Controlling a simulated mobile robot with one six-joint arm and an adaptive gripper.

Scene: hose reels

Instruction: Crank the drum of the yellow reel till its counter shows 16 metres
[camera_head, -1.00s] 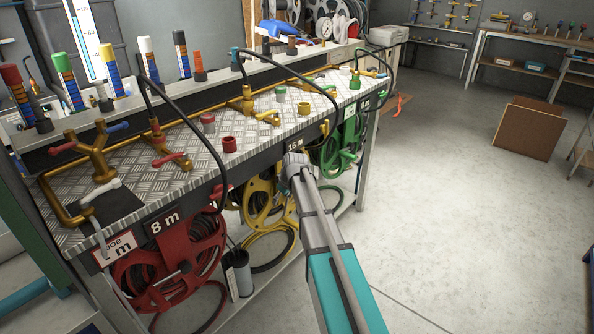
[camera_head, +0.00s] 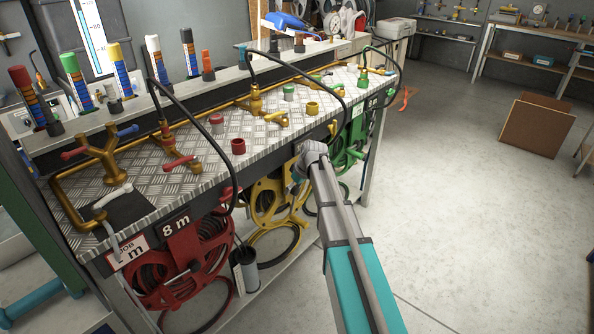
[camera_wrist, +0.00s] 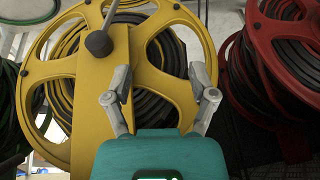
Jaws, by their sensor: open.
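The yellow reel (camera_wrist: 75,65) fills the left and middle of the wrist view, with a dark hose wound on its drum. In the head view the yellow reel (camera_head: 266,203) hangs under the bench, partly behind my arm. Its counter cannot be read in either view.
A red reel (camera_wrist: 285,70) is close on the right in the wrist view; in the head view it hangs under an 8 m plate (camera_head: 175,229). A green reel (camera_head: 350,145) is beyond the yellow one. The bench (camera_head: 200,185) stands above them.

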